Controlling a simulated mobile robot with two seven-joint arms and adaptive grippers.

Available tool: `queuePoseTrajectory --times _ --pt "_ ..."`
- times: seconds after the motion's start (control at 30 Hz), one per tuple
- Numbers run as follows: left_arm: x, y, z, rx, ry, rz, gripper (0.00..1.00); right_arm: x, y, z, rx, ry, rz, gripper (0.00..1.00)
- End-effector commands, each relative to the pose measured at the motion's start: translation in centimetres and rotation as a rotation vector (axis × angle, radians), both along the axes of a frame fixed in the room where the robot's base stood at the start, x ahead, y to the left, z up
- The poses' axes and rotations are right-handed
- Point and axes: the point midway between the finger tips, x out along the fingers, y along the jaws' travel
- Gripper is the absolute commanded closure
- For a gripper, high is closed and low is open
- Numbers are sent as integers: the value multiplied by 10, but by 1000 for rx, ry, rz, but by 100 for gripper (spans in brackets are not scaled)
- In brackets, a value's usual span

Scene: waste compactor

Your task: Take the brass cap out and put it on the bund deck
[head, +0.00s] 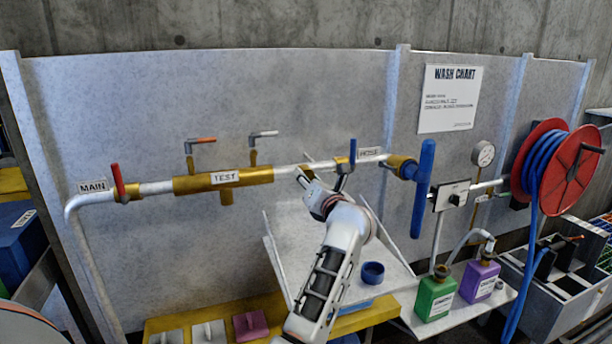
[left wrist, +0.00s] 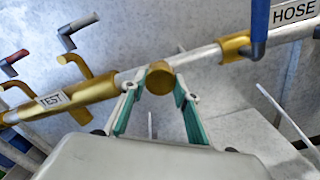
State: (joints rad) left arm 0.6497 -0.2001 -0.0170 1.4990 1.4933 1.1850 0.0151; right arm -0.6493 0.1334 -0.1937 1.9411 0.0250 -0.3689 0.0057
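The brass cap (left wrist: 160,78) is a short round piece on the front of the pale pipe, between the TEST and HOSE labels. My left gripper (left wrist: 158,80) has its two teal-padded fingers on either side of it, with a slight gap showing at the left; contact is unclear. In the head view my left gripper (head: 306,181) reaches up to the pipe and mostly hides the cap. A pale deck with raised edges (head: 385,258), which looks like the bund deck, lies below and behind my left arm. My right gripper is not in view.
A blue ring-like cup (head: 373,272) stands on the deck. The blue-handled HOSE valve (head: 352,152) is close right of my gripper; the brass TEST section (head: 222,180) is left. Green (head: 435,297) and purple (head: 479,281) bottles stand on the right shelf. Bare deck shows around the cup.

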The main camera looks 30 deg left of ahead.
Motion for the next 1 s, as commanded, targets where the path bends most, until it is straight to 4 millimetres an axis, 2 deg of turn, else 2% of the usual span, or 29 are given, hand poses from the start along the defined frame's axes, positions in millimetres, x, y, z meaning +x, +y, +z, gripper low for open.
queuePoseTrajectory --times 0.03,0.07,0.13,0.17,0.27,0.47,0.57,1.0 --pt "0 -1 -1 -1 1 -2 92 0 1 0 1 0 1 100" --pt "0 -1 0 -1 1 -2 73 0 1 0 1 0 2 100" --pt "0 -1 0 -1 1 -2 91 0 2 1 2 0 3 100" --pt "0 -1 0 -1 1 -2 96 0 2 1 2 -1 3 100" --pt "0 -1 -1 -3 -2 -2 96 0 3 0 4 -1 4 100" --pt "1 -1 -5 -71 -79 -2 96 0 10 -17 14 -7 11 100" --pt "1 -1 -4 -102 -113 -2 96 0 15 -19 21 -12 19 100" --pt "1 -3 -4 -225 -247 -4 96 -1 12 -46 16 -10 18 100"
